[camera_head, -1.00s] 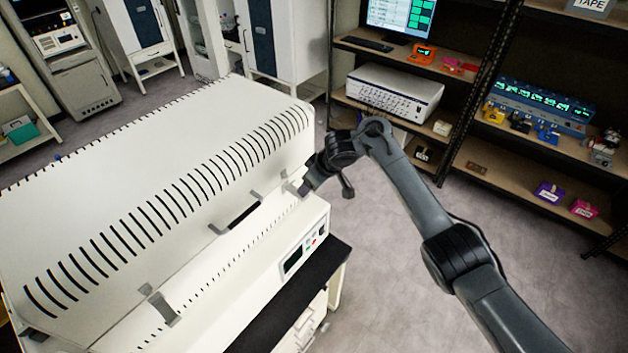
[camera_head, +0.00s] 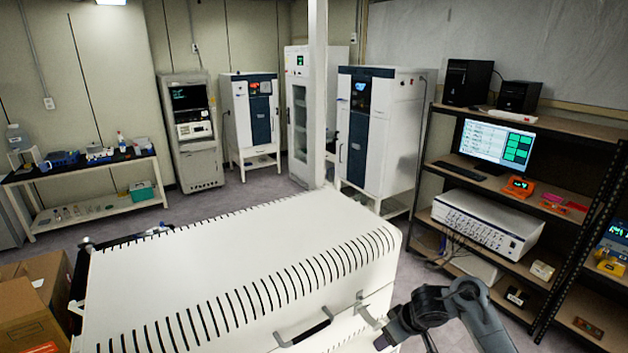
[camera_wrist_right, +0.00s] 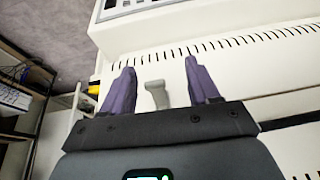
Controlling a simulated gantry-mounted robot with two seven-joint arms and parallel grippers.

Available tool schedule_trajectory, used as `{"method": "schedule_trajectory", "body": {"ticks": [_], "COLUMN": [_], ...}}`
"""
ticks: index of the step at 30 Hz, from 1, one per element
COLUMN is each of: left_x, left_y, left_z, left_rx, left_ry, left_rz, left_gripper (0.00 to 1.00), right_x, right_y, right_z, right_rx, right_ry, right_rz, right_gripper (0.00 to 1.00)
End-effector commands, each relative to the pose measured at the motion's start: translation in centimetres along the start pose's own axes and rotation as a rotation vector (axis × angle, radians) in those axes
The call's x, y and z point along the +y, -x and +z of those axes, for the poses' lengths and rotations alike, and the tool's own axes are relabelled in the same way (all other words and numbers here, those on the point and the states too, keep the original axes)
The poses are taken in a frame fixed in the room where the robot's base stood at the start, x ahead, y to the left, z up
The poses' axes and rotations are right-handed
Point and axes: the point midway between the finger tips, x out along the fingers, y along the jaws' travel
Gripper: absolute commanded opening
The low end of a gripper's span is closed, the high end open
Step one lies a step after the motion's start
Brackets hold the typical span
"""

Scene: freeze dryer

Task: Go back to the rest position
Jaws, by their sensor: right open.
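The big white slotted machine (camera_head: 235,255) fills the lower middle of the head view, its lid closed. A dark handle (camera_head: 305,333) and a grey latch (camera_head: 365,310) are on its front edge. My right gripper (camera_head: 388,335) is at the bottom of the head view, beside that latch. In the right wrist view my right gripper (camera_wrist_right: 159,72) has its purple fingers apart. A grey latch (camera_wrist_right: 157,95) shows between the fingers; whether they touch it I cannot tell. My left gripper is not in view.
A shelf rack (camera_head: 560,130) with a monitor (camera_head: 497,145) and a white instrument (camera_head: 487,222) stands at the right. Tall cabinets (camera_head: 378,135) line the back. Cardboard boxes (camera_head: 35,300) sit at the lower left. Grey floor is open between the machine and the back cabinets.

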Motion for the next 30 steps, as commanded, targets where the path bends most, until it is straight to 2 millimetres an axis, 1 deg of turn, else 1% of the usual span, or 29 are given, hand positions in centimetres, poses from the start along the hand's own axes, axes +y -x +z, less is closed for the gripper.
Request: {"method": "schedule_trajectory", "body": {"ticks": [1, 2, 3, 5, 6, 8, 9, 11, 12, 14, 15, 16, 18, 20, 21, 23, 24, 26, 27, 29, 30], "left_x": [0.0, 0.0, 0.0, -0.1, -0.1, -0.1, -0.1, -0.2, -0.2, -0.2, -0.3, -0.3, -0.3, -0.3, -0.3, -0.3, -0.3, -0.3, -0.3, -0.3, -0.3], "left_y": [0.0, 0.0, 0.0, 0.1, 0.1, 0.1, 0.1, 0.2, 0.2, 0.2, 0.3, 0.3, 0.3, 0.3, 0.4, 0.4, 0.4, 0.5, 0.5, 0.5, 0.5], "left_z": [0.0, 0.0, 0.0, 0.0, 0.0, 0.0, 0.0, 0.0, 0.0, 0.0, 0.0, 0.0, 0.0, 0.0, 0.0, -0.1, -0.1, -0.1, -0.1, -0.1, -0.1], "left_rx": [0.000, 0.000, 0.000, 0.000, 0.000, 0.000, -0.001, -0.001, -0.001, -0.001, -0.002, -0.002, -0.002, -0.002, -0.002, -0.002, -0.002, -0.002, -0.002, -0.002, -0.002], "left_ry": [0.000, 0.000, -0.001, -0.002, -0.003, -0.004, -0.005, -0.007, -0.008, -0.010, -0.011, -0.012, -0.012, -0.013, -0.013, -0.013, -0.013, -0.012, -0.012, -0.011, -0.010], "left_rz": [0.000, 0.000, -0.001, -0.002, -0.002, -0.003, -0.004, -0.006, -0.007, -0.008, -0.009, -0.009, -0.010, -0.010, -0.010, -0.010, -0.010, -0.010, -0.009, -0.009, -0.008], "left_gripper": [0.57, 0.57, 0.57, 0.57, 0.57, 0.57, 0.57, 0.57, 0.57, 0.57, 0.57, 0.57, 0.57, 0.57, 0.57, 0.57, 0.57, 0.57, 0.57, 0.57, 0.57], "right_x": [-0.8, -1.4, -2.1, -3.7, -5.0, -7.1, -8.7, -11.1, -12.6, -14.9, -16.4, -17.4, -19.7, -21.5, -22.6, -23.9, -24.8, -25.7, -26.1, -26.2, -26.1], "right_y": [-2.4, -3.7, -5.5, -8.1, -9.8, -12.3, -13.8, -15.8, -16.9, -18.3, -18.9, -19.4, -19.9, -20.0, -19.8, -19.2, -18.5, -17.1, -15.8, -13.5, -11.8], "right_z": [2.4, 3.7, 5.7, 8.9, 11.1, 14.4, 16.6, 19.8, 21.8, 24.4, 26.1, 27.4, 30.0, 32.0, 33.3, 35.0, 35.9, 37.1, 37.8, 38.5, 38.8], "right_rx": [-0.041, -0.063, -0.094, -0.140, -0.168, -0.203, -0.220, -0.239, -0.247, -0.254, -0.255, -0.255, -0.249, -0.240, -0.234, -0.222, -0.212, -0.197, -0.186, -0.169, -0.157], "right_ry": [-0.009, -0.015, -0.023, -0.032, -0.036, -0.043, -0.051, -0.071, -0.085, -0.108, -0.122, -0.132, -0.155, -0.175, -0.189, -0.212, -0.228, -0.253, -0.272, -0.302, -0.323], "right_rz": [-0.025, -0.038, -0.059, -0.092, -0.115, -0.148, -0.168, -0.190, -0.200, -0.208, -0.209, -0.208, -0.200, -0.187, -0.175, -0.152, -0.134, -0.102, -0.076, -0.031, 0.000], "right_gripper": [0.60, 0.60, 0.60, 0.60, 0.60, 0.60, 0.60, 0.60, 0.60, 0.60, 0.60, 0.60, 0.60, 0.60, 0.60, 0.60, 0.60, 0.60, 0.60, 0.60, 0.60]}}
